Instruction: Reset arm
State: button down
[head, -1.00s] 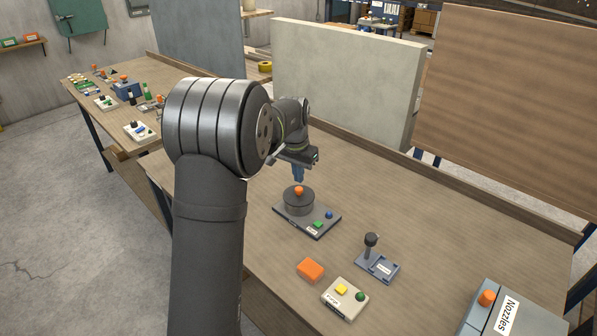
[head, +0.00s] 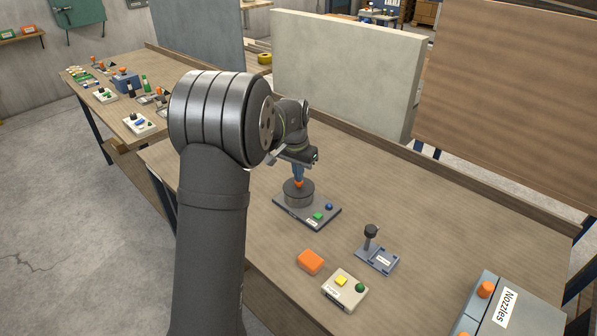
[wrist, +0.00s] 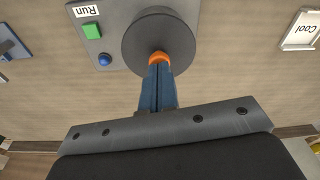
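My gripper (head: 298,177) points down at the orange knob (head: 298,184) on top of a dark grey round drum. In the wrist view, the blue fingers (wrist: 158,88) lie close together and their tips meet the orange knob (wrist: 158,57). I cannot tell whether they grip it or only touch it. The drum (head: 298,196) stands on a dark base plate (head: 292,216) with a green button (head: 318,216) and a blue button (head: 329,207). In the wrist view, the base carries a "Run" label (wrist: 87,11).
A grey "Nozzles" box (head: 500,318) is at the front right. The table's right middle is clear.

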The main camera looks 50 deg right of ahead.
dwell(0.3)
jog(key=shift+r, duration=3.45)
jog(key=shift+f, duration=3.3)
